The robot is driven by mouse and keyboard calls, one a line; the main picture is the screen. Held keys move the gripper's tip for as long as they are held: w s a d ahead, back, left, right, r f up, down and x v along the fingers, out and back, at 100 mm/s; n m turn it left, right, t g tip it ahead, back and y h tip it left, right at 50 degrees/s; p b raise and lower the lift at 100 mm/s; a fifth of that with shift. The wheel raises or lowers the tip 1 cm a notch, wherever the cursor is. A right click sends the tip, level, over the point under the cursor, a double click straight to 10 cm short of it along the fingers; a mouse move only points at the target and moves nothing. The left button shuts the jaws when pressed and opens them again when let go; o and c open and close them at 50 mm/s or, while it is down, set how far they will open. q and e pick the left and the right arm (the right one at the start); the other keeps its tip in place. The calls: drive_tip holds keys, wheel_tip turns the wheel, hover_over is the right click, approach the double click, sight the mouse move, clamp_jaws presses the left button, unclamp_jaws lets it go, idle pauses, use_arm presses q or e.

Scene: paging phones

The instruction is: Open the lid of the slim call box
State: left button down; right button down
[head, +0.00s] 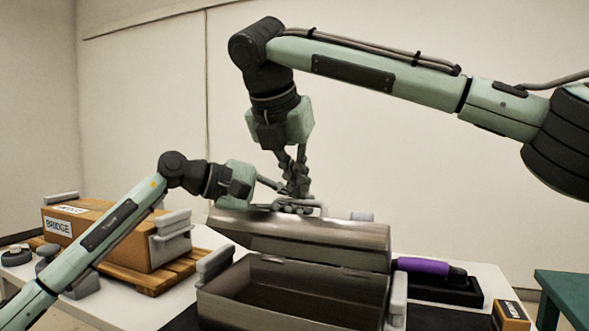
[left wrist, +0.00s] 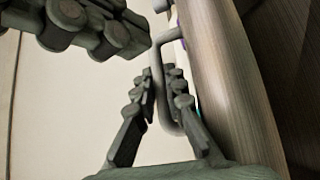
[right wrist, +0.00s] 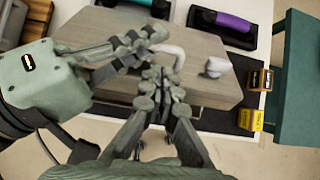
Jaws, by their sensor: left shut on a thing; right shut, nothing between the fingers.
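The slim call box (head: 290,300) is a grey-brown metallic case on the table, its dark inside showing in the head view. Its lid (head: 310,233) is raised and tilted above the opening; the lid also shows in the left wrist view (left wrist: 225,70). A bent rod handle (left wrist: 163,95) stands out from the lid. My left gripper (left wrist: 165,80) is shut on this handle. My right gripper (right wrist: 160,78) is shut and empty, right beside the left gripper's fingers, above the lid. In the head view the two grippers' fingers overlap, so any contact between them is unclear.
A brown box (head: 105,232) marked BRIDGE sits on a wooden pallet (head: 160,278) at the left. A purple handset (head: 422,266) rests on a black base at the right. Small yellow and brown blocks (right wrist: 250,118) lie near the edge. A green table (head: 567,298) stands further right.

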sight(309, 201)
drive_tip(key=shift+x, duration=2.05)
drive_tip(key=shift+w+d+r, duration=0.15)
drive_tip(key=shift+w+r, duration=0.1)
drive_tip(key=shift+w, duration=0.2)
drive_tip(key=shift+w+d+r, duration=0.15)
drive_tip(key=shift+w+r, duration=0.1)
drive_tip(key=shift+w, duration=0.2)
use_arm(q)
drive_tip(key=shift+s+d, duration=0.15)
use_arm(e)
drive_tip(key=shift+w+d+r, duration=0.15)
drive_tip(key=shift+w+d, duration=0.05)
use_arm(q)
drive_tip(key=c, duration=1.8)
unclamp_jaws()
drive_tip(key=shift+f, duration=0.1)
drive_tip(key=shift+c, duration=0.2)
drive_tip(key=shift+s, duration=0.1)
use_arm(e)
drive_tip(key=shift+r, duration=0.1)
drive_tip(key=shift+s, duration=0.1)
drive_tip(key=shift+a, duration=0.1)
